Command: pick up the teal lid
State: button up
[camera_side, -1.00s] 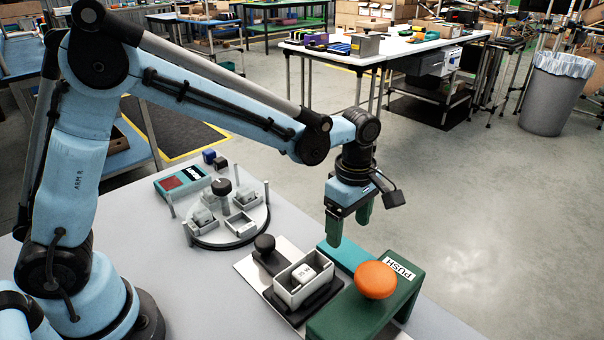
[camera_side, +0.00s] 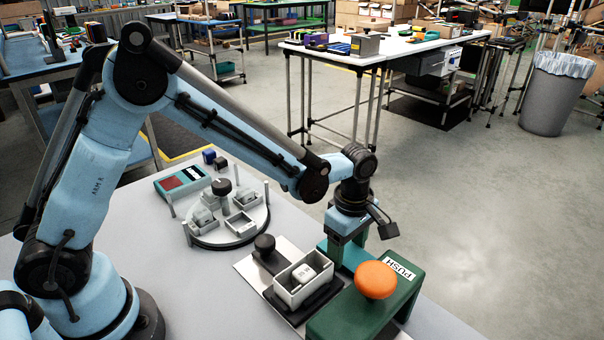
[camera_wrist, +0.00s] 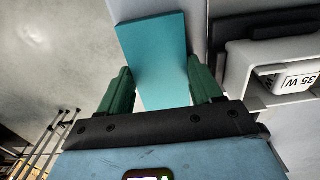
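The teal lid (camera_wrist: 155,50) is a flat teal slab, seen from above in the wrist view. In the side view it (camera_side: 352,257) shows only in part, behind the orange button and below my gripper. My gripper (camera_wrist: 161,82) has its two green fingers spread, one at each side of the lid. In the side view my gripper (camera_side: 345,247) is low, down at the lid, and its fingertips are largely hidden. I cannot tell whether the fingers touch the lid.
A green stand with an orange button (camera_side: 375,280) marked PUSH is close in front. A grey tray (camera_side: 290,297) holds a white carton (camera_side: 304,273), left of the lid. A black knob (camera_side: 265,243) and a round rack (camera_side: 232,240) are farther left. Open floor lies to the right.

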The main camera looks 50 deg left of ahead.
jog(key=shift+c, duration=0.8)
notch_tip(320, 180, up, 8)
jog(key=r, duration=0.1)
jog(key=r+m, duration=0.2)
jog(key=m, duration=1.4)
send_over(304, 272)
jog(key=w, duration=0.1)
jog(key=shift+s+f+m, duration=0.1)
jog(key=shift+s+m, duration=0.4)
jog(key=shift+m, duration=0.5)
jog(key=shift+f, duration=2.65)
jog(key=shift+f, duration=0.2)
